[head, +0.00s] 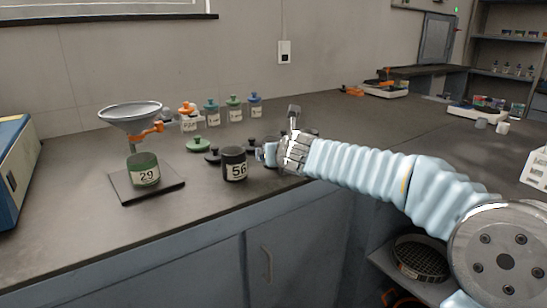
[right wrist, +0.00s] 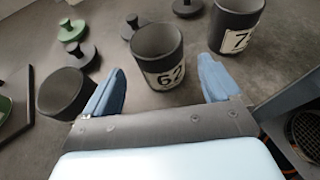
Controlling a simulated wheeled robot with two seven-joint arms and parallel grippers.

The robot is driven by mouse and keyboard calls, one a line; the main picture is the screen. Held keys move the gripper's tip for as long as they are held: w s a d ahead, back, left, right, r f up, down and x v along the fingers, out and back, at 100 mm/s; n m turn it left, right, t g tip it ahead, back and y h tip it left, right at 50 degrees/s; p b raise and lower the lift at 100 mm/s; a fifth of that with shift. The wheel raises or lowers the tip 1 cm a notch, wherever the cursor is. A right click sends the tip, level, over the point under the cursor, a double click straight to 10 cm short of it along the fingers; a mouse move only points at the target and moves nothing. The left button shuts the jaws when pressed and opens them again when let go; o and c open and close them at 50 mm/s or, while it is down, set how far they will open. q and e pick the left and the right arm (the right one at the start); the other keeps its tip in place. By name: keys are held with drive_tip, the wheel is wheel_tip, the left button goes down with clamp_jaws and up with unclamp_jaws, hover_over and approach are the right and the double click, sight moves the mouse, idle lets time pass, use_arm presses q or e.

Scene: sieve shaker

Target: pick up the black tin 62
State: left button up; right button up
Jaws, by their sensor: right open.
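The black tin 62 (right wrist: 160,42) stands upright and open-topped in the right wrist view, its white label facing my gripper. My right gripper (right wrist: 162,66) is open, with one blue finger on each side of the tin's lower part. I see a gap at the right finger and a narrower one at the left. In the head view my right gripper (head: 268,153) is over the bench, right of the black tin 56 (head: 234,158); tin 62 is mostly hidden there by my gripper and wrist. My left gripper is in neither view.
Another black tin (right wrist: 236,18), its label partly cut off, stands right of tin 62. A dark tin (right wrist: 66,92) stands close outside the left finger. Loose lids, one green (right wrist: 72,30), lie behind. A funnel (head: 130,115) stands over green tin 29 (head: 143,166).

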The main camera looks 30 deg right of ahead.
drive_tip(key=x, duration=0.7)
drive_tip(key=shift+f, duration=0.1)
drive_tip(key=shift+c, duration=0.5)
drive_tip(key=c, duration=1)
